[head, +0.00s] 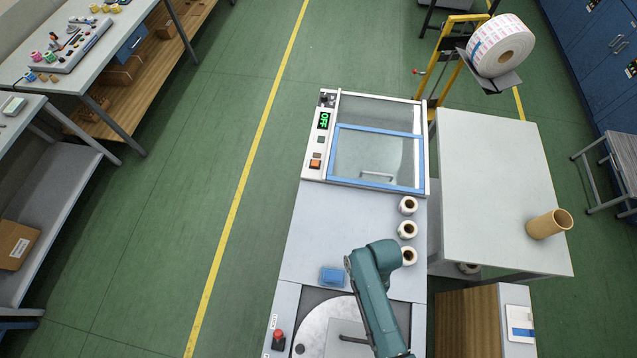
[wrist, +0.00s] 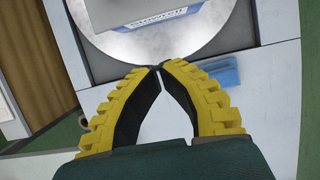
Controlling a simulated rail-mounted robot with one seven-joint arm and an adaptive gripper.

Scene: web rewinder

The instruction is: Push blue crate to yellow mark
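No blue crate that I can make out for sure shows in either view. In the wrist view my gripper (wrist: 158,68) has two yellow, ridged fingers with dark inner pads. Their tips meet, with nothing held between them. The tips are in front of a round metal disc (wrist: 180,58). In the head view my gripper is not visible; only my teal arm shows over the machine's near end.
A small blue block (head: 332,276) lies on the machine top, also seen in the wrist view (wrist: 226,72). White rolls (head: 407,230) line its right edge. A grey table (head: 490,185) with a cardboard tube (head: 549,223) stands right. The floor left of the machine is clear.

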